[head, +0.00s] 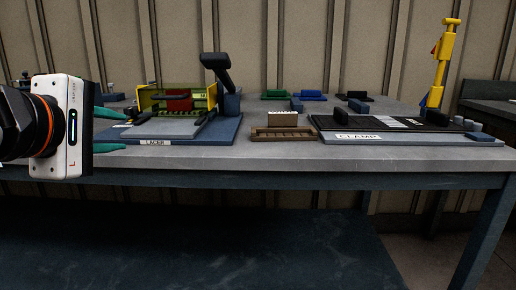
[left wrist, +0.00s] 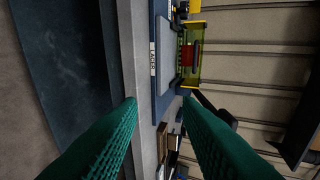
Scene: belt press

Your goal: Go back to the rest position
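My left gripper (head: 126,131) is at the left of the head view, in front of the table's near edge by the laser station. Its two green fingers are apart, with nothing seen between them. In the left wrist view the green fingers of the left gripper (left wrist: 159,101) are also spread and empty, with the table edge and laser station beyond them. My right gripper is not in view.
The grey table (head: 250,155) holds a blue-based laser station (head: 222,132) with a yellow frame, a brown slotted rack (head: 284,138), and a clamp station (head: 410,139). A yellow upright tool (head: 442,65) stands at the right.

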